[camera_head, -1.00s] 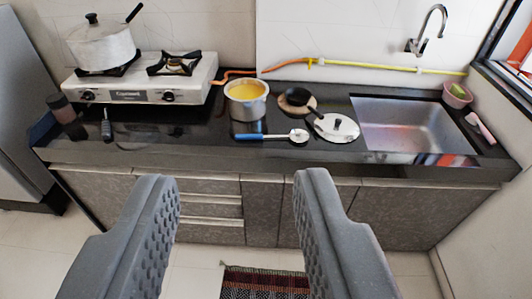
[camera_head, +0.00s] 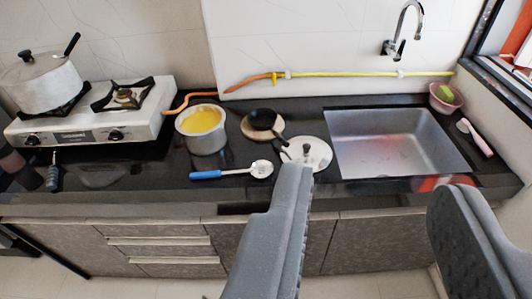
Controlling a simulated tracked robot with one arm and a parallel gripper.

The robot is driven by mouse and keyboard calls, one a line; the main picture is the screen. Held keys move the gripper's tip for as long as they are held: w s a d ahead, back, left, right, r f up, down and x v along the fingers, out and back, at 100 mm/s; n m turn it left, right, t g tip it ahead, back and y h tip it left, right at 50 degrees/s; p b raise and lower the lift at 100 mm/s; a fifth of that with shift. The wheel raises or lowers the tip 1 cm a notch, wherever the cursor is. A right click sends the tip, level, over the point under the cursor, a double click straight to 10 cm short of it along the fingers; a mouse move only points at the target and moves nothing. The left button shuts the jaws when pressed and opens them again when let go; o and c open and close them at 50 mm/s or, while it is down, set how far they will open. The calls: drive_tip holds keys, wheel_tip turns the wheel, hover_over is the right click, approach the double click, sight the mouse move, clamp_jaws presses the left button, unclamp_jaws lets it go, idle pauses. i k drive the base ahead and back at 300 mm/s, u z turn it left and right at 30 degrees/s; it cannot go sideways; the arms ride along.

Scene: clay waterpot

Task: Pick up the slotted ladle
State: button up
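The slotted ladle lies flat on the black counter near its front edge, with a blue handle (camera_head: 206,175) to the left and a pale metal head (camera_head: 261,169) to the right. My gripper (camera_head: 375,180) is open and empty, its two grey fingers wide apart in the foreground. The left finger's tip overlaps the counter's front edge in the picture, to the right of the ladle. The ladle is fully in view and lies outside the gap between the fingers.
A pot of yellow liquid (camera_head: 203,130) stands just behind the ladle. A round lid (camera_head: 306,154) and a small black pan on a wooden board (camera_head: 263,122) are to its right. The sink (camera_head: 392,140) is further right. A gas stove (camera_head: 92,117) with a lidded pot (camera_head: 40,84) is at left.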

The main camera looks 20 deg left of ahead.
sight(260, 168)
drive_tip(key=u, duration=0.25)
drive_tip(key=i, duration=1.35)
drive_tip(key=u, duration=0.8)
